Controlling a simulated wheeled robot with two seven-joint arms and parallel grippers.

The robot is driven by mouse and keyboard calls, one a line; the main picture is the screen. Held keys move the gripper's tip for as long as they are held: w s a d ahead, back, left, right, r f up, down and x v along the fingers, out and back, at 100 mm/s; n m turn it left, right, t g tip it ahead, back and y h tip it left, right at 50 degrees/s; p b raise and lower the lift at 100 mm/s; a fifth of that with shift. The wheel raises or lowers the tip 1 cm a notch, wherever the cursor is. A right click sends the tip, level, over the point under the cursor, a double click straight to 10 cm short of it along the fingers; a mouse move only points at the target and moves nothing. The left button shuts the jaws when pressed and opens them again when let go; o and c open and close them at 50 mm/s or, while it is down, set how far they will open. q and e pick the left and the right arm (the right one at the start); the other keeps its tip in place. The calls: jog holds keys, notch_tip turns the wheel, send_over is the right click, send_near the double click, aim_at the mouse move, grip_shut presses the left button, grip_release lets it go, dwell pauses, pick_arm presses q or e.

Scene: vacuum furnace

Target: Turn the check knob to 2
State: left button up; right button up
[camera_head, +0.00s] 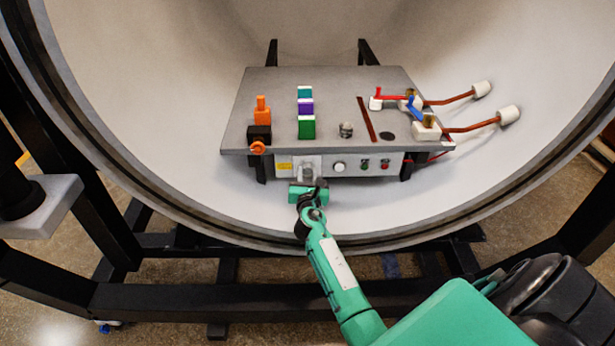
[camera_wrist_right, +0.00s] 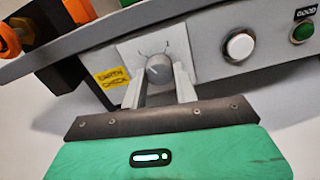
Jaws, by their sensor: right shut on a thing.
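The check knob (camera_wrist_right: 158,70) is a small grey round knob on a pale plate marked with numbers, beside a yellow "EARTH CHECK" label (camera_wrist_right: 112,77). Its pointer direction is too small to read with certainty. My right gripper (camera_wrist_right: 160,84) has its two light fingers on either side of the knob and is shut on it. In the head view my right gripper (camera_head: 307,184) reaches the front panel (camera_head: 370,158) under the table top, and it hides most of the knob.
A white button (camera_wrist_right: 239,46) and a green button (camera_wrist_right: 303,32) sit right of the knob. Above, the grey table top (camera_head: 270,90) carries orange parts (camera_head: 262,110), coloured blocks (camera_head: 306,108) and a metal cylinder (camera_head: 346,130). The curved furnace wall (camera_head: 200,90) surrounds the table.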

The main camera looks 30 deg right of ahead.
jog(key=m+b, duration=0.3)
jog(key=m, duration=0.5)
jog(key=shift+f, duration=0.15)
pick_arm(q)
jog(key=w+r+b, duration=0.1)
jog(key=w+r, duration=0.1)
jog(key=r, duration=0.4)
jog(key=w+d+r+b, duration=0.1)
jog(key=w+r, duration=0.1)
jog(key=r, duration=0.5)
jog(key=shift+d+r+t, duration=0.15)
jog(key=shift+d+t, duration=0.1)
jog(key=shift+t, duration=0.15)
pick_arm(e)
jog(key=shift+m, duration=2.3)
pick_arm(q)
jog(key=shift+r, duration=0.15)
pick_arm(e)
jog(key=o, duration=1)
jog(key=shift+c, duration=0.2)
jog(key=shift+r, duration=0.2)
jog(key=shift+a, duration=0.1)
